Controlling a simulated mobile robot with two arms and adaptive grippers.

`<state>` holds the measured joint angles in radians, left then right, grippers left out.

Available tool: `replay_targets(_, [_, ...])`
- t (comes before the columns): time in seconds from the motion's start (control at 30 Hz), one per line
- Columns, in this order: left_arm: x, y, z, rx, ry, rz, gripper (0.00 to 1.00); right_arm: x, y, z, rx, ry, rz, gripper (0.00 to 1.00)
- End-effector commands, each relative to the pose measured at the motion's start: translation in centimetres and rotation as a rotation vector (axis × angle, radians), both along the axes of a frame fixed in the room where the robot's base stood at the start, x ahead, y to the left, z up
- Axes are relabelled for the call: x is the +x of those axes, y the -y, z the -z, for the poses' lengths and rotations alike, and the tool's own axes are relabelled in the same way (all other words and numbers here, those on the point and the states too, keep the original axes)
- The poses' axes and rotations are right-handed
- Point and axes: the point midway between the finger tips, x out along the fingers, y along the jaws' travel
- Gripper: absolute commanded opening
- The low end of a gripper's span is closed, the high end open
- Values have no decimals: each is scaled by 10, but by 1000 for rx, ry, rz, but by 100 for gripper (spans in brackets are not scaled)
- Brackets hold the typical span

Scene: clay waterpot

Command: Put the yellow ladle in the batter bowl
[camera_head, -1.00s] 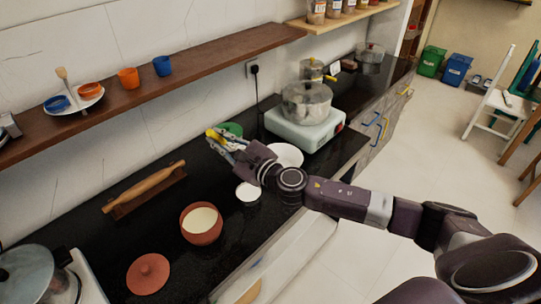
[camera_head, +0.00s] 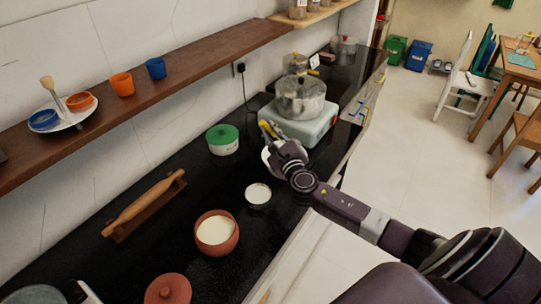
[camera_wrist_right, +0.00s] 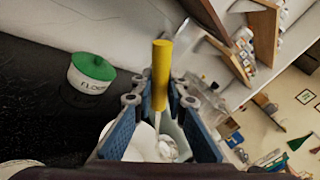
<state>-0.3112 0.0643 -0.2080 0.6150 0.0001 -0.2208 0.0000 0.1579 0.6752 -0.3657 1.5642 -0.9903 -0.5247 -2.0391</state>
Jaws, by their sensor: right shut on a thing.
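The yellow ladle (camera_wrist_right: 161,75) is between the fingers of my right gripper (camera_head: 270,130). In the right wrist view, its thick yellow handle stands up between the blue finger pads of that gripper (camera_wrist_right: 160,112), and a thin shaft runs down below it. In the head view only a little yellow (camera_head: 267,128) shows at the fingertips. The batter bowl (camera_head: 218,250) is a round terracotta bowl with pale cream batter, on the black counter. It is to the lower left of the gripper and apart from it. My left gripper is not in view.
A white plate (camera_head: 266,156) is partly hidden by the gripper. A small white bowl (camera_head: 258,203), a green-lidded container (camera_head: 223,148) and a rolling pin (camera_head: 146,203) are nearby. A stove (camera_head: 322,130) with a pot stands behind. A terracotta lid (camera_head: 168,291) lies in front.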

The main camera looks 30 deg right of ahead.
Motion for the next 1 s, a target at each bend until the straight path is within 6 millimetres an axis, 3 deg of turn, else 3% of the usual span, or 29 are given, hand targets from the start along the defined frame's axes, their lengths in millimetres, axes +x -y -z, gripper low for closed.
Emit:
replay_targets(0.03, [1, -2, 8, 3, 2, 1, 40, 0, 0, 18, 2, -4, 1, 0])
replay_targets(0.1, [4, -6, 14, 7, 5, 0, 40, 0, 0, 32, 1, -1, 1, 0])
replay_targets(0.37, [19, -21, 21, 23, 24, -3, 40, 0, 0, 55, 1, 0, 0, 0])
replay_targets(0.53, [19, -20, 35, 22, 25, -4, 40, 0, 0, 83, 0, -1, 0, 0])
replay_targets(1.0, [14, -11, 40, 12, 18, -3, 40, 0, -1, 94, 0, 1, -2, 0])
